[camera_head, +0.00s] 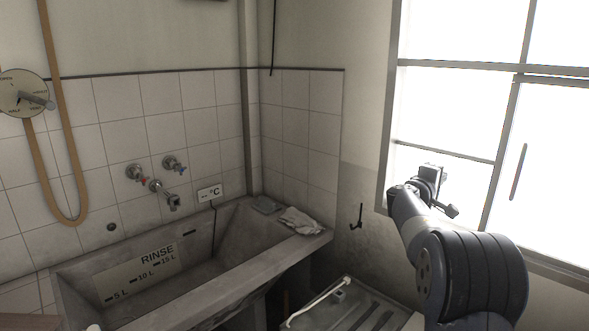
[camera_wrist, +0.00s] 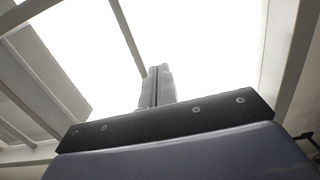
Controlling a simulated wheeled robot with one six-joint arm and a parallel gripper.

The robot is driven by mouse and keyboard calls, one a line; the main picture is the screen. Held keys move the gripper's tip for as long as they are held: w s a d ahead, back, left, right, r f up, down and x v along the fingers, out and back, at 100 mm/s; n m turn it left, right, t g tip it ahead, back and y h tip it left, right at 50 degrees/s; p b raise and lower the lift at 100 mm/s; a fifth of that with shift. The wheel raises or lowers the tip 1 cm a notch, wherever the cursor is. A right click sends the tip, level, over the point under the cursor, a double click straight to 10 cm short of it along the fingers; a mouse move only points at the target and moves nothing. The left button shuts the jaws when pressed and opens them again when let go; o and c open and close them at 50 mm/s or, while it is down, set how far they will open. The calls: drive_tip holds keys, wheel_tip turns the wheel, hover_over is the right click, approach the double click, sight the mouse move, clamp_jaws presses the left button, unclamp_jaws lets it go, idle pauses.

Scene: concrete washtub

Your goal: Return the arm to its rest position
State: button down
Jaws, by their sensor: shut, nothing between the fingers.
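My arm is folded up at the right of the head view, in front of the bright window. My gripper (camera_head: 432,171) is at its upper end, small and partly hidden by my own wrist. In the wrist view the two fingers of my gripper (camera_wrist: 157,86) stand side by side with only a thin dark line between them. It is shut and holds nothing. Only the window's glare and its frame bars show beyond the fingers. Nothing touches the gripper in either view.
A concrete washtub (camera_head: 262,285) stands at the lower left, with a grey cloth (camera_head: 301,221) on its far corner. Taps (camera_head: 160,187) are on the tiled wall. A metal drainer (camera_head: 362,315) lies low in the middle. A wall hook (camera_head: 357,216) and the window frame (camera_head: 391,110) are left of my arm.

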drive_tip(key=w+a+p, duration=0.5)
drive_tip(key=w+a, duration=0.1)
drive_tip(key=a, duration=0.6)
drive_tip(key=shift+a, duration=0.4)
drive_tip(key=shift+s, duration=0.1)
